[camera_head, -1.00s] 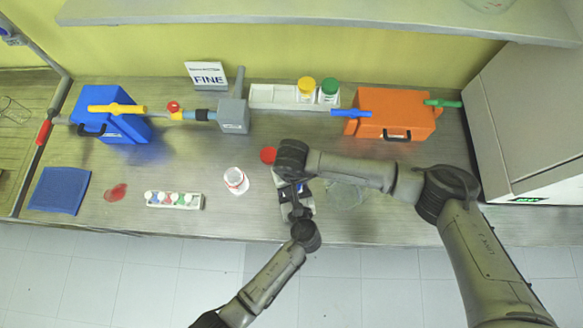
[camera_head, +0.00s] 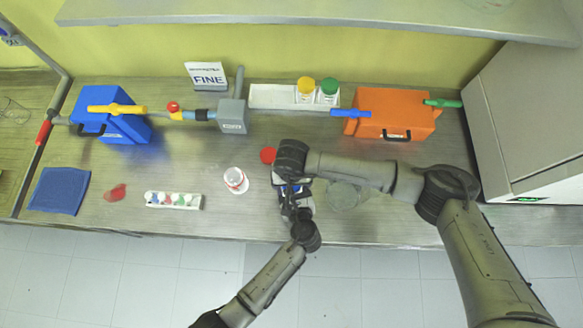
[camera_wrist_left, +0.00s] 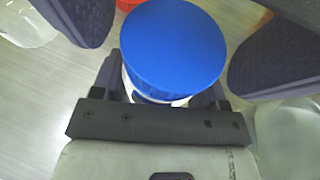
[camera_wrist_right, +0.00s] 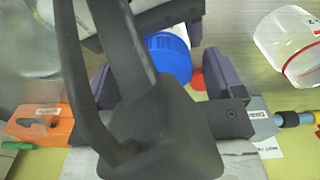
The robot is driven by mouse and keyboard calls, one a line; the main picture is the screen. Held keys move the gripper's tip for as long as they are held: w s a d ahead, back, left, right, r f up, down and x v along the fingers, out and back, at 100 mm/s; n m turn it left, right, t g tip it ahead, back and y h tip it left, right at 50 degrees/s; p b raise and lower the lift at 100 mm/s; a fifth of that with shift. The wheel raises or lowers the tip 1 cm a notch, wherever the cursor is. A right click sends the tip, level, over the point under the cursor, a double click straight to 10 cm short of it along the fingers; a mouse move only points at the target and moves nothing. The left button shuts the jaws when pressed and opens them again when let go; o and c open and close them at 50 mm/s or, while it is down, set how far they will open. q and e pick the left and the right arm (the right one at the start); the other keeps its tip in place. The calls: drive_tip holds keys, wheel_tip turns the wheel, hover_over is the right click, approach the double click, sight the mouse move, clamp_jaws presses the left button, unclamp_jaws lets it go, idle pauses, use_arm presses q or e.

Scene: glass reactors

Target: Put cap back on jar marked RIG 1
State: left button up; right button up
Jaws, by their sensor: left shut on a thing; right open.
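A blue cap (camera_wrist_left: 175,45) sits on top of a jar (camera_wrist_left: 178,102) in the left wrist view; whether it is screwed down I cannot tell. My left gripper (camera_wrist_left: 165,85) is shut around the jar body under the cap. My right gripper (camera_wrist_right: 165,83) is open, its fingers apart on either side of the blue cap, which also shows in the right wrist view (camera_wrist_right: 168,58). In the head view both wrists meet over the front middle of the bench and hide most of the jar. The RIG 1 mark is not readable.
A red cap (camera_head: 268,155) lies behind the grippers. An open glass jar (camera_head: 236,178) stands to their left; a clear glass vessel (camera_head: 346,194) is close to their right. An orange case (camera_head: 395,113) stands behind right.

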drive_tip(key=shift+r, duration=2.25)
drive_tip(key=shift+o, duration=0.4)
drive_tip(key=shift+o, duration=0.8)
wheel_tip(320, 180, up, 12)
